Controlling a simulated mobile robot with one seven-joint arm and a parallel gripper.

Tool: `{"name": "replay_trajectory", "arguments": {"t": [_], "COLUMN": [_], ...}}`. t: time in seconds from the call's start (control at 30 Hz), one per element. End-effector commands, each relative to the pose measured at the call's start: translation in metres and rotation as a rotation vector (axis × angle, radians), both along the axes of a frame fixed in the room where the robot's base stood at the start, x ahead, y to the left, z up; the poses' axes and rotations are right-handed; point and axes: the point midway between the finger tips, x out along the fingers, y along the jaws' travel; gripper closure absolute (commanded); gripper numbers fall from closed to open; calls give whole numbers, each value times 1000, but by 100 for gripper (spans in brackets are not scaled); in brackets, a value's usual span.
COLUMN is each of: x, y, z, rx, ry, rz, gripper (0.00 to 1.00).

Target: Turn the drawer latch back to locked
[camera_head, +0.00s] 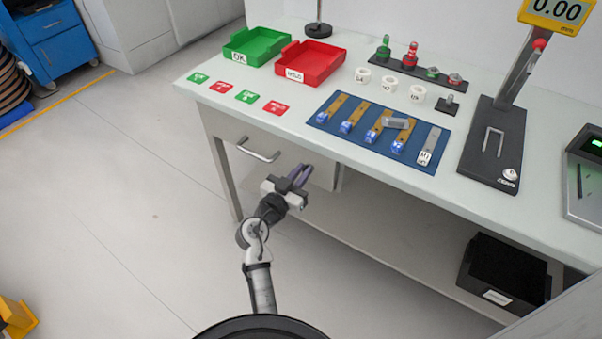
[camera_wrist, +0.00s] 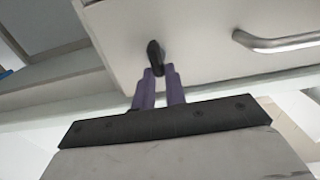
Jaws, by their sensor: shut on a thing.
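The drawer latch (camera_wrist: 154,58) is a small dark knob on the pale drawer front in the wrist view. The purple fingers of my gripper (camera_wrist: 159,74) are closed on its lower end. In the wrist view the latch stands roughly upright, slightly tilted. In the head view my gripper (camera_head: 299,174) is at the right part of the drawer front (camera_head: 234,139) and hides the latch. The metal drawer handle (camera_head: 258,150) is to the left of my gripper there, and it shows at the right in the wrist view (camera_wrist: 275,43). The drawer looks closed.
The bench top above holds a green tray (camera_head: 257,47), a red tray (camera_head: 310,67), a blue mat (camera_head: 330,116) with several strips, and a gauge stand (camera_head: 490,150). A black bin (camera_head: 503,277) sits on the lower shelf. The floor left of the bench is clear.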

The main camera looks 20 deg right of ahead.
Motion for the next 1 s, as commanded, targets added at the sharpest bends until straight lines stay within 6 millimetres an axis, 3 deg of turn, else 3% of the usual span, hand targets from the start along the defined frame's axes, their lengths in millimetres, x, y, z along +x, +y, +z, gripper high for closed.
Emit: {"name": "replay_trajectory", "arguments": {"t": [0.37, 1.0], "x": [3, 10], "y": [2, 8], "z": [-1, -4], "rx": [-108, -477], "ry": [137, 612], "rz": [1, 1], "gripper": [100, 100]}}
